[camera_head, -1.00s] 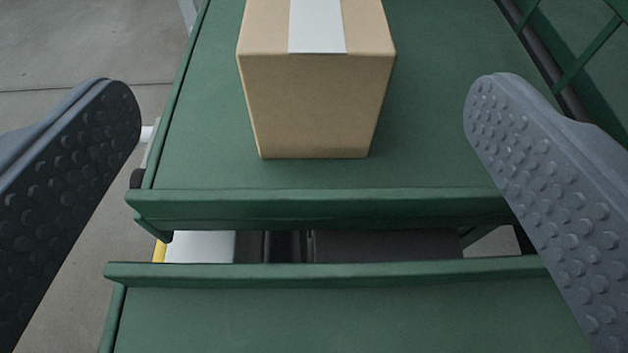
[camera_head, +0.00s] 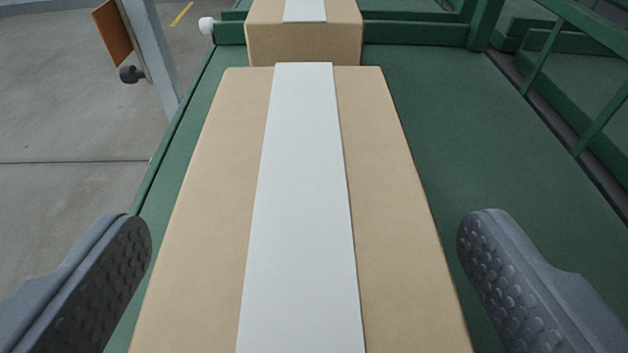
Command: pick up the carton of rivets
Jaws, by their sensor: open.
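A brown cardboard carton (camera_head: 205,210) with a white strip along its top fills the middle of the view. It rests on a green tray-like shelf (camera_head: 460,140). No label shows, so I cannot tell its contents. My gripper (camera_head: 305,235) is open, with one grey studded finger on each side of the near part of the carton. I see a gap between the right finger and the carton. The left finger is close to the carton's left edge; I cannot tell whether it touches. The carton's near face and base are out of view.
Green framework (camera_head: 570,110) stands at the right. A grey post (camera_head: 155,50) with an orange-brown panel (camera_head: 113,33) stands at the far left over bare concrete floor (camera_head: 70,150).

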